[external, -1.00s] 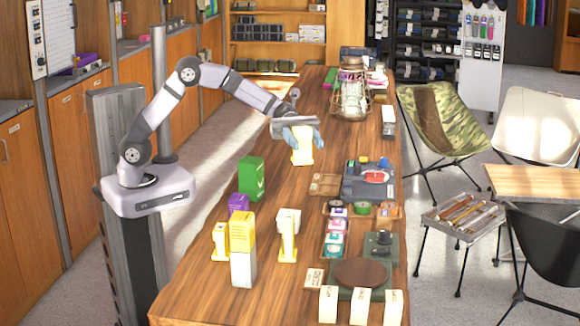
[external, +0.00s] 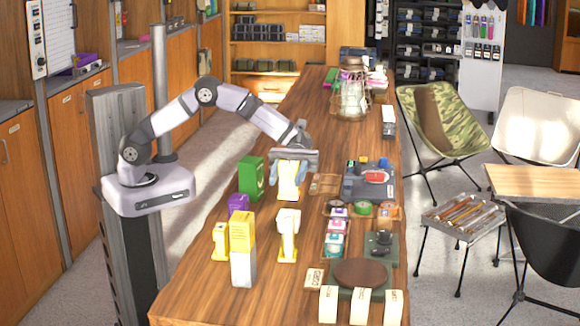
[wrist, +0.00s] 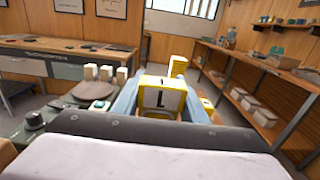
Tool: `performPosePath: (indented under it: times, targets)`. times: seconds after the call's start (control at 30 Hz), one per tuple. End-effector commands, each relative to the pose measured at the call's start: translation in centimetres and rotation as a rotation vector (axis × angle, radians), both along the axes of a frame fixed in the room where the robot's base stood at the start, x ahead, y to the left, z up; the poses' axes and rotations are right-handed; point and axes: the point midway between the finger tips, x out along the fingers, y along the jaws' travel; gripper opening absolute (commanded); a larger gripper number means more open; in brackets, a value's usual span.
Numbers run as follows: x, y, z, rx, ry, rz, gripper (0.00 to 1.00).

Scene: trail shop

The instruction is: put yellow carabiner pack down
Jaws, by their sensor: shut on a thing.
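The yellow carabiner pack (external: 289,185) is upright between the fingers of my gripper (external: 289,170), which is shut on it. It hangs over the middle of the wooden counter, just right of the green box. I cannot tell whether its base touches the counter. In the wrist view the pack (wrist: 161,96) shows its white and yellow top with a dark mark, between the bluish fingers (wrist: 160,100) of my gripper. A similar yellow and white pack (external: 288,234) stands on the counter nearer the front.
A green box (external: 251,178) stands close to the left. A purple box (external: 238,203), a tall yellow and white box (external: 243,250) and a small yellow pack (external: 220,241) stand front left. A dark tray (external: 355,185) is at the right. Bare counter (external: 262,215) lies between.

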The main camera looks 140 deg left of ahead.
Motion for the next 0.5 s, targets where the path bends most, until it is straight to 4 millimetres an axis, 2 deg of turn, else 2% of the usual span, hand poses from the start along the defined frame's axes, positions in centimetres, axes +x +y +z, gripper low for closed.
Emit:
performPosePath:
  times: [0.1,0.33,0.5]
  targets:
    - [0.0,0.0,-0.8,-0.001,-0.001,0.001,0.13]
    - [0.0,0.0,-1.3,0.0,0.0,0.001,0.13]
    - [0.0,0.0,-3.1,-0.002,0.001,0.001,0.13]
